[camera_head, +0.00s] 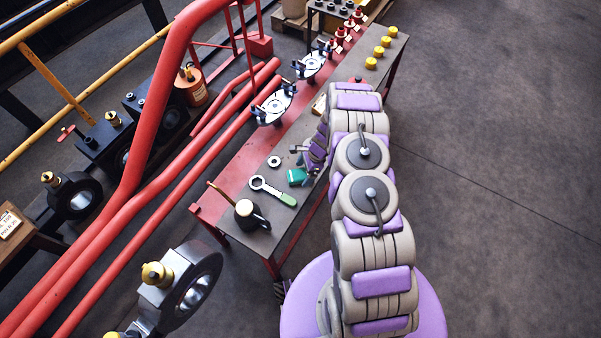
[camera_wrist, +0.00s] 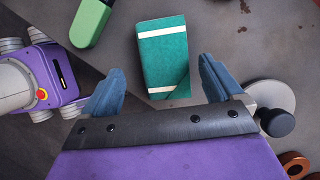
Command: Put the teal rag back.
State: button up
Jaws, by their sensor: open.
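The teal rag (camera_head: 297,176) lies folded on the dark top of the red-framed bench (camera_head: 235,190). In the wrist view the rag (camera_wrist: 166,52) is a teal rectangle with pale bands near its two ends. My gripper (camera_wrist: 158,84) is open, its two blue fingers apart, with nothing between them. In the head view my gripper (camera_head: 303,160) is partly hidden by my arm, just above and beside the rag. The height of the fingertips over the bench is hard to tell.
Clamped round plates (camera_head: 275,104) and yellow caps (camera_head: 379,51) stand farther up the bench. Red pipes (camera_head: 150,200) run along its left. The floor at right is clear.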

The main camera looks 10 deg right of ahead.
jog(key=p+v, duration=0.2)
jog(key=v, duration=0.8)
jog(key=s+a+r+n, duration=0.3)
jog(key=s+r, duration=0.1)
jog(key=r, duration=0.6)
jog(key=s+a+r+n+g, duration=0.1)
jog(key=s+a+r+n, duration=0.25)
jog(key=r, duration=0.65)
jog(key=s+a+r+n, duration=0.3)
jog(key=s+r+n, duration=0.1)
jog(key=r, duration=0.6)
jog(key=s+d+r+n+h, duration=0.2)
jog(key=s+r+n, duration=0.2)
jog(key=s, duration=0.9)
jog(key=s+d+r+n+h, duration=0.2)
jog(key=s+r, duration=0.6)
jog(key=s, duration=0.6)
jog(key=shift+n+g, duration=0.3)
jog(key=shift+n, duration=0.55)
